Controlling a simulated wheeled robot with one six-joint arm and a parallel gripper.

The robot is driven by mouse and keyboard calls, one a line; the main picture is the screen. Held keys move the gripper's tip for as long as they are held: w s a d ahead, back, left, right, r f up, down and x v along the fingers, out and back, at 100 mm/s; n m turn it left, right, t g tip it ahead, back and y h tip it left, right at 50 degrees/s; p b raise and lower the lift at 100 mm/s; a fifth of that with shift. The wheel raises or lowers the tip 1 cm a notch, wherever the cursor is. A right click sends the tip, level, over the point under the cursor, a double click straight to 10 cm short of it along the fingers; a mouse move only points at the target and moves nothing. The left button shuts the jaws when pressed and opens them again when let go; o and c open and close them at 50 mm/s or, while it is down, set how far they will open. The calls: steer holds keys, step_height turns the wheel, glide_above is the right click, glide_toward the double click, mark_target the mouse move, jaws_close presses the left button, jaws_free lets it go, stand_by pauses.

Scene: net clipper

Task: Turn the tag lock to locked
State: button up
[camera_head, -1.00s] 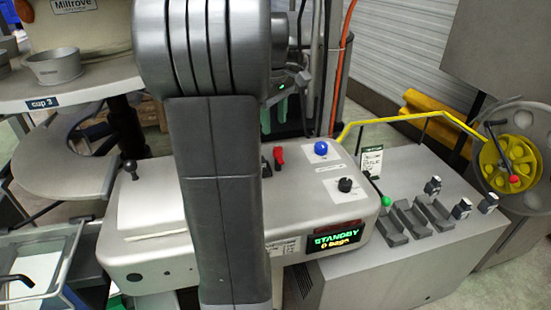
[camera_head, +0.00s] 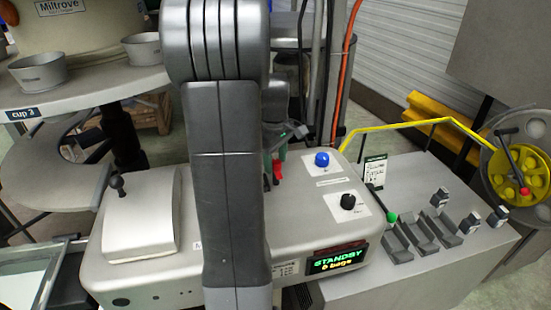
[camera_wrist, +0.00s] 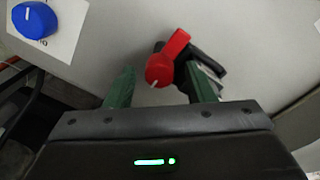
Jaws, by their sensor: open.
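The red turn handle, which looks like the tag lock (camera_wrist: 160,70), has a round hub with a white mark and a short arm slanting up and right in the wrist view. A black part lies beside it on the right. In the head view the red handle (camera_head: 277,172) stands on the grey machine top, partly hidden by my arm. My gripper (camera_wrist: 161,82) is open, with one green finger on each side of the hub. I cannot tell whether either finger touches it. In the head view my gripper (camera_head: 272,160) is mostly hidden behind my arm.
A blue knob (camera_head: 322,159) and a black knob (camera_head: 348,201) sit close by on the machine top. The display (camera_head: 338,260) reads STANDBY. A green-tipped lever (camera_head: 391,217), grey holders (camera_head: 422,232) and a yellow rail (camera_head: 400,123) are to the right.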

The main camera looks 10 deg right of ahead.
steer(key=c, duration=1)
steer(key=shift+m, duration=0.3)
steer(key=m+p, duration=0.1)
steer(key=m, duration=0.7)
steer(key=shift+w+m+p, duration=0.1)
steer(key=shift+m+p, duration=0.25)
steer(key=shift+m, duration=0.05)
steer(key=m, duration=0.4)
steer(key=shift+m, duration=0.3)
steer(key=shift+d+m+p, duration=0.1)
steer(key=shift+m+p, duration=0.3)
steer(key=shift+m, duration=1.5)
